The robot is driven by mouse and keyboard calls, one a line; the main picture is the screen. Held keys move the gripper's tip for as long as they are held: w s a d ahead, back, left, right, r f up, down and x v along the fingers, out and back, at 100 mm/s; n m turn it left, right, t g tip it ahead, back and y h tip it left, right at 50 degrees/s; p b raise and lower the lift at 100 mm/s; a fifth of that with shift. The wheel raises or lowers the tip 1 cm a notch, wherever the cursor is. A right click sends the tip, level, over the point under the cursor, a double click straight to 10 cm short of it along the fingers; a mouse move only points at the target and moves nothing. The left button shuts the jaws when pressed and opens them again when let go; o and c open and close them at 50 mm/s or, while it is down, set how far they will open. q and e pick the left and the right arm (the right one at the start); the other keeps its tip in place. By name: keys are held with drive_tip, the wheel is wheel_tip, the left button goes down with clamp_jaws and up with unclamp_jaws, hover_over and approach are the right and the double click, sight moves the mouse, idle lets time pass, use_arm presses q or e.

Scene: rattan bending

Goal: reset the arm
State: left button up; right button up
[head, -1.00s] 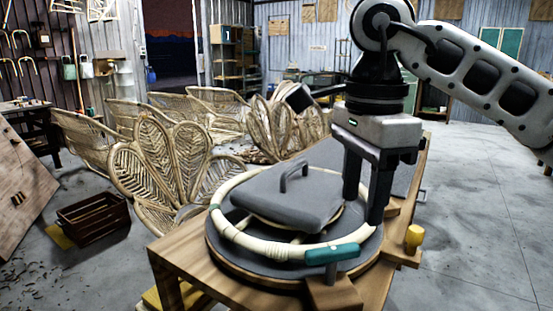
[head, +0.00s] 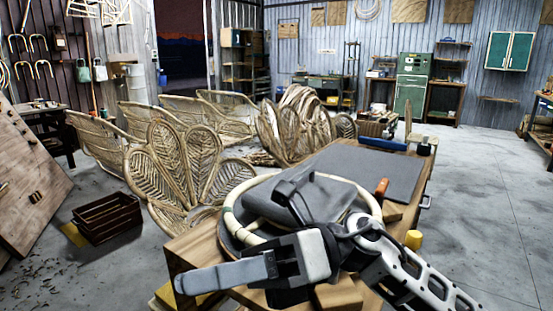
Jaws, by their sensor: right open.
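My right gripper (head: 240,235) is low over the front of the workbench (head: 195,250), its arm coming in from the bottom right. Its jaws are open, and I see nothing held between them. Behind and partly under it, a pale rattan ring (head: 235,205) lies around a grey padded form (head: 340,195) on the bench. The gripper and wrist hide the ring's front part and much of the form. I cannot tell whether the gripper touches them. My left gripper is not in view.
A grey mat (head: 375,170) covers the bench's far part. An orange handle (head: 381,187) and yellow knob (head: 413,240) are near its right side. Woven rattan chairs (head: 185,165) stand on the left, with a wooden crate (head: 107,217) on the floor. The right floor is clear.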

drive_tip(key=w+d+m+t+y+p, duration=0.1)
drive_tip(key=w+d+m+t+y, duration=0.2)
drive_tip(key=m+t, duration=0.7)
drive_tip(key=w+d+m+t+y+p, duration=0.15)
drive_tip(key=w+m+t+y, duration=0.25)
drive_tip(key=m+t, duration=0.55)
drive_tip(key=w+d+f+m+t+h, duration=0.25)
drive_tip(key=f+m+t+h, duration=0.2)
drive_tip(key=m, duration=0.35)
drive_tip(key=w+d+f+m+t+h, duration=0.1)
drive_tip(key=d+f+m+t+h, duration=0.25)
drive_tip(key=m+h, duration=0.4)
use_arm(q)
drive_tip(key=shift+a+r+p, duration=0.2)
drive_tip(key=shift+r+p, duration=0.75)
drive_tip(key=shift+p, duration=0.05)
use_arm(e)
drive_tip(key=s+d+f+m+g+h, duration=0.4)
drive_tip(key=s+d+f+m, duration=0.1)
drive_tip(key=f, duration=0.6)
drive_tip(key=s+d+f+m+g+h, duration=0.3)
drive_tip(key=s+f+m, duration=0.5)
drive_tip(key=f, duration=0.4)
drive_tip(key=shift+s+d+f+m+g+h, duration=0.2)
drive_tip(key=shift+d+f+m+g+h, duration=0.15)
drive_tip(key=shift+d+m+h, duration=0.4)
